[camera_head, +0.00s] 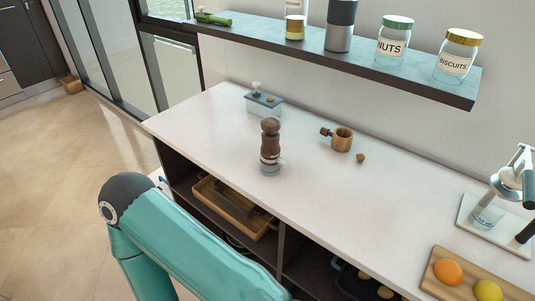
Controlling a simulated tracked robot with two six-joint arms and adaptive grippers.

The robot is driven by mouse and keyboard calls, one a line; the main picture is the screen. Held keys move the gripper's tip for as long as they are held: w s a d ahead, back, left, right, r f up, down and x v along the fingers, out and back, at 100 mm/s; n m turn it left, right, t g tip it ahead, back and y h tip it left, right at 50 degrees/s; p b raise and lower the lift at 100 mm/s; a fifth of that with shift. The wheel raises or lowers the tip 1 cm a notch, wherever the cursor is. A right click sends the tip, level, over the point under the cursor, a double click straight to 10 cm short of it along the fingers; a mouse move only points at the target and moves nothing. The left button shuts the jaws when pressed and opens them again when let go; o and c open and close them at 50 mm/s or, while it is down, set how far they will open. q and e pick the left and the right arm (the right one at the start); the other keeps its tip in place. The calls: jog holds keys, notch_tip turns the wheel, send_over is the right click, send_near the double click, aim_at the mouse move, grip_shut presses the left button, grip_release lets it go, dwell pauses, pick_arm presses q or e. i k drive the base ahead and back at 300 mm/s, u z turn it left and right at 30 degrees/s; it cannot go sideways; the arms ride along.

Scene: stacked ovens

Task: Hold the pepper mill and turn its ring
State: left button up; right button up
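The pepper mill (270,137) stands upright on the white counter, left of its middle. It has a dark brown wooden top and body. A pale ring (270,159) with a small tab at its right side sits low on the mill, above a clear base. Nothing is touching the mill. A teal link of my own arm crosses the lower left, in front of the counter. Neither of my grippers shows in the view.
The white counter (215,125) is clear around the mill. A shelf (350,64) with jars overhangs the back. A board (470,277) with fruit lies front right.

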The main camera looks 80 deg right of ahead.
aim_at(279, 159)
jog(key=u, duration=0.05)
jog(key=i, duration=1.7)
jog(key=u, duration=0.9)
jog(key=i, duration=0.25)
jog(key=z, duration=2.45)
jog(key=i, duration=0.2)
jog(key=z, duration=2.3)
jog(key=k, duration=0.6)
jog(key=z, duration=0.35)
jog(key=i, duration=1)
jog(key=z, duration=0.2)
